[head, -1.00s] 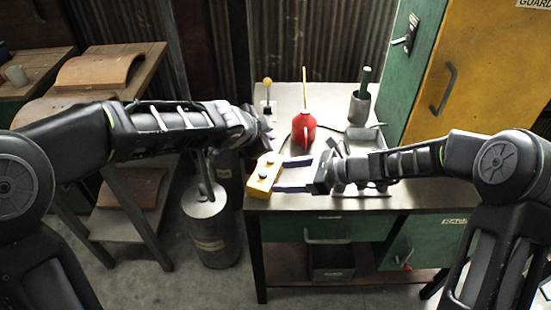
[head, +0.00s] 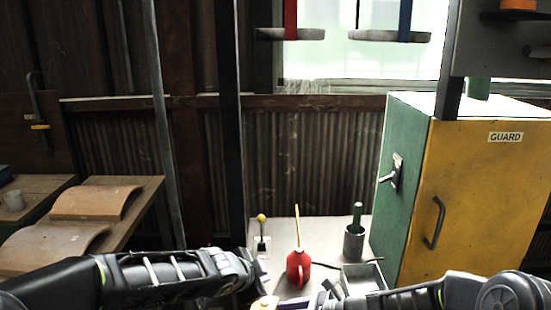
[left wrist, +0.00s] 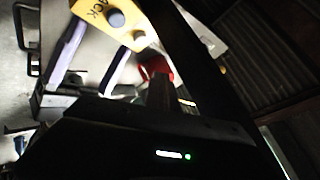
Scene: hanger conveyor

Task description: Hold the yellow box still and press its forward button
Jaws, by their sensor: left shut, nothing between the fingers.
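The yellow box (left wrist: 99,12) lies on the bench at the top of the left wrist view, marked "ACK", with a dark button (left wrist: 116,19) and a paler one (left wrist: 139,38). In the head view only a sliver of it shows at the bottom edge. My left gripper (head: 256,281) is at the bottom of the head view, beside the box; it is shut and empty. My right gripper's two purple fingers (left wrist: 92,60) stand apart, tips at the box's edge; I cannot tell whether they clamp it.
A red oil can (head: 299,266), a yellow-knobbed lever (head: 262,232) and a cup with a green handle (head: 354,243) stand on the bench behind. A metal tray (head: 362,279) is at right. A yellow guard cabinet (head: 480,195) bounds the right side.

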